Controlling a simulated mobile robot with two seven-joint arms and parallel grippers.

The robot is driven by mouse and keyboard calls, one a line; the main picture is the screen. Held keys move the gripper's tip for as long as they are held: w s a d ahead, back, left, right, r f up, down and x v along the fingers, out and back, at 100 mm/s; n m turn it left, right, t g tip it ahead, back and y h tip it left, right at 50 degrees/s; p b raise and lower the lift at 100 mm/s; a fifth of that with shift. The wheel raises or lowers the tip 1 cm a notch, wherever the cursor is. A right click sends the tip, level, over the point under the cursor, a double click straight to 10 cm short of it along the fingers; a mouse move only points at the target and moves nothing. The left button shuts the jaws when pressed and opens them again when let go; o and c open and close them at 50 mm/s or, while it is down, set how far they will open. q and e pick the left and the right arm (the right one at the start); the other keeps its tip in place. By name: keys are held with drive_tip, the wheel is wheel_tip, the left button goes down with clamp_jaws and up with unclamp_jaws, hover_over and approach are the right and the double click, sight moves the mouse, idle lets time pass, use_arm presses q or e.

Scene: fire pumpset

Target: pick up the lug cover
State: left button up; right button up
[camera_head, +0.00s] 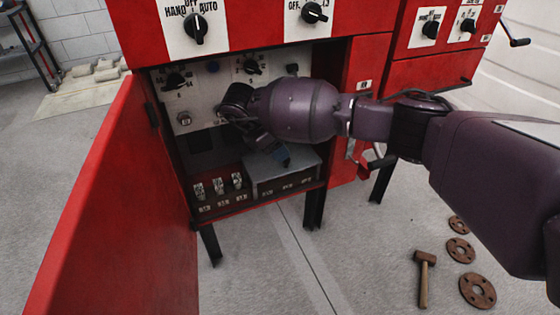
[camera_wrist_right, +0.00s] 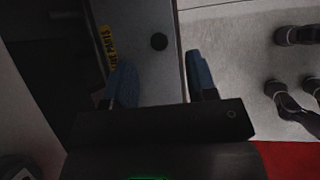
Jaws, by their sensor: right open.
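The lug cover (camera_head: 300,170) is a grey box-like cover low on the right inside the open red cabinet. In the right wrist view, the cover's grey face (camera_wrist_right: 150,75) shows a black knob and a yellow label reading in part "PARTS". My right gripper (camera_head: 283,155) is at the cover, its blue fingertips partly hidden by my wrist in the head view. In the wrist view the right gripper (camera_wrist_right: 162,82) is open, with part of the grey face between its fingers. I cannot tell whether the fingers touch it. My left gripper is not in view.
The red cabinet door (camera_head: 95,205) stands open on the left. Terminals (camera_head: 218,187) sit left of the cover, and knobs (camera_head: 175,81) are on the panel above. A hammer (camera_head: 424,278) and several rusty flanges (camera_head: 477,290) lie on the floor at right.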

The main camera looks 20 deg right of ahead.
drive_tip(key=x, duration=0.2)
drive_tip(key=b+x, duration=0.1)
drive_tip(key=x, duration=0.1)
drive_tip(key=b+x, duration=0.1)
drive_tip(key=x, duration=0.1)
drive_tip(key=shift+a+f, duration=0.15)
drive_tip(key=shift+a, duration=0.1)
drive_tip(key=shift+r, duration=0.25)
drive_tip(key=shift+c, duration=0.3)
clamp_jaws()
